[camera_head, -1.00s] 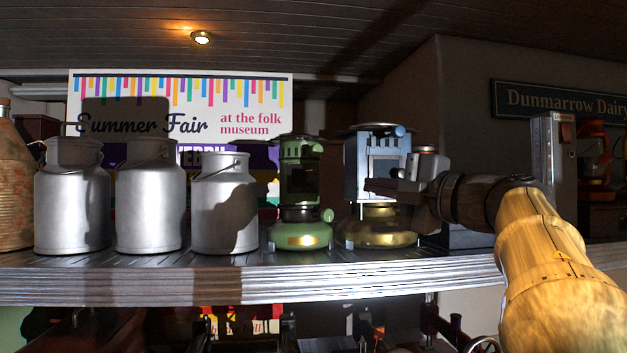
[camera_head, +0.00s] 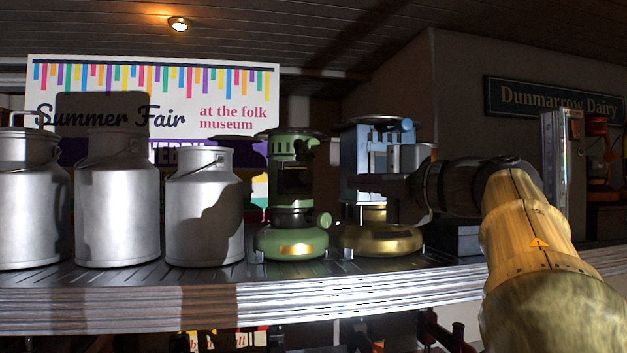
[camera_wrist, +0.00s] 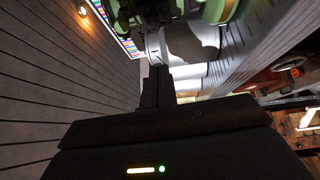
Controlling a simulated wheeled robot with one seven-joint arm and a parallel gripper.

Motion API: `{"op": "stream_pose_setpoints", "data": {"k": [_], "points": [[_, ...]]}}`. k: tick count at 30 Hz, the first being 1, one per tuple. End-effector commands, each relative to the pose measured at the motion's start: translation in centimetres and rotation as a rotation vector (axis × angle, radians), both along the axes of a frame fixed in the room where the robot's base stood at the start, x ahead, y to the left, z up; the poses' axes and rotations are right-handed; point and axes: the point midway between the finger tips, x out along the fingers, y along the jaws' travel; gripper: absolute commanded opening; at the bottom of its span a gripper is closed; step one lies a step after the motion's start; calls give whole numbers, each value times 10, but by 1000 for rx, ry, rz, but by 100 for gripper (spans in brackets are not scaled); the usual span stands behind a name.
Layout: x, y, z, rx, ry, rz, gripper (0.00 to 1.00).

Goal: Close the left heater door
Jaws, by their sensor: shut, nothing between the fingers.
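A green heater (camera_head: 291,190) stands on the shelf, left of a blue heater with a brass base (camera_head: 379,238). The green one has a dark opening in its upper front; I cannot make out its door or the door's angle. My gripper (camera_head: 351,183) is shut and empty, pointing left across the front of the blue heater and hiding part of it. Its tips are right of the green heater, with a gap in the picture. In the wrist view my shut fingers (camera_wrist: 157,84) point up toward grey cans, and green heater parts (camera_wrist: 219,10) show at the top.
Several grey milk cans (camera_head: 118,205) stand left of the green heater. The shelf's metal front edge (camera_head: 230,305) runs below. A Summer Fair banner (camera_head: 150,85) hangs behind. A dark box (camera_head: 455,240) sits right of the blue heater.

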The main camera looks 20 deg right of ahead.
Motion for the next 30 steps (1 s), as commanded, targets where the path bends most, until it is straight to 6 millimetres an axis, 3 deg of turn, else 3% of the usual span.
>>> {"op": "stream_pose_setpoints", "data": {"k": [5, 11, 25, 30], "points": [[2, 1, 0, 1, 0, 1, 0], [17, 8, 3, 3, 1, 4, 0], [92, 39, 7, 3, 3, 4, 0], [116, 29, 8, 3, 2, 0, 0]]}}
